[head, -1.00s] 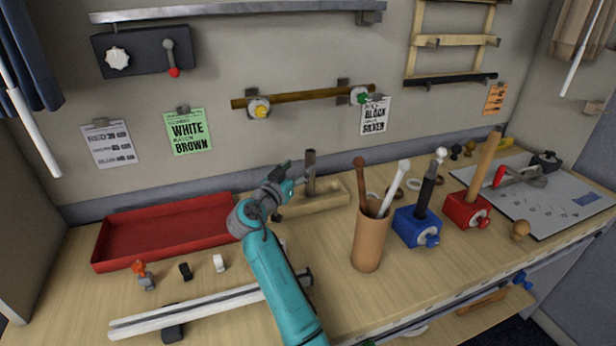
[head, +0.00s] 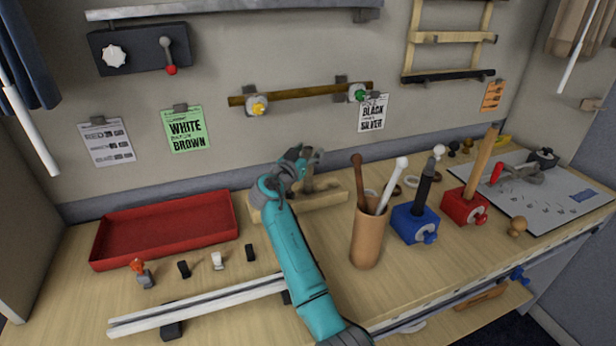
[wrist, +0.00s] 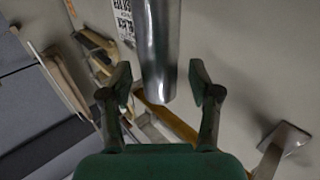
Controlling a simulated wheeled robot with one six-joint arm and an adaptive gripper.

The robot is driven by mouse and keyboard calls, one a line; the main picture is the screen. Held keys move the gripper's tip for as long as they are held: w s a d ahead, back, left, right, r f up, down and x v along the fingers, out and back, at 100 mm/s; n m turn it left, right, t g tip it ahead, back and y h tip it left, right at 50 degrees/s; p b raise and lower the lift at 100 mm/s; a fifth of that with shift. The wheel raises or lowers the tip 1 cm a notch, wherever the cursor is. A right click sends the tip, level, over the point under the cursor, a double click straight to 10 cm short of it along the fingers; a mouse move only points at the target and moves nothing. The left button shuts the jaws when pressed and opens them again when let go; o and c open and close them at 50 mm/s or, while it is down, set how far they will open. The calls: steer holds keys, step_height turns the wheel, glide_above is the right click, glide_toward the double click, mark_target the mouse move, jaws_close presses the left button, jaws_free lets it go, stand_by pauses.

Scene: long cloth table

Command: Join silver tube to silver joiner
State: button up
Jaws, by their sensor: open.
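The silver tube (wrist: 160,45) stands upright on a wooden block (head: 338,198). In the head view my gripper mostly hides it. My gripper (head: 316,160) is open at the tube's upper part. In the wrist view, the fingers (wrist: 160,90) are on either side of the tube's free end, with a gap on both sides. A small grey piece with an orange top (head: 145,276) stands at the front left. I cannot tell whether it is the silver joiner.
Small black (head: 184,269) and white (head: 218,261) pieces stand in front of the red tray (head: 165,230). A pale rail (head: 200,305) lies at the front. A brown holder with sticks (head: 367,240), a blue block (head: 414,224) and a red block (head: 464,208) stand to the right.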

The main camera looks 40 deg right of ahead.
jaws_close()
stand_by(0.3)
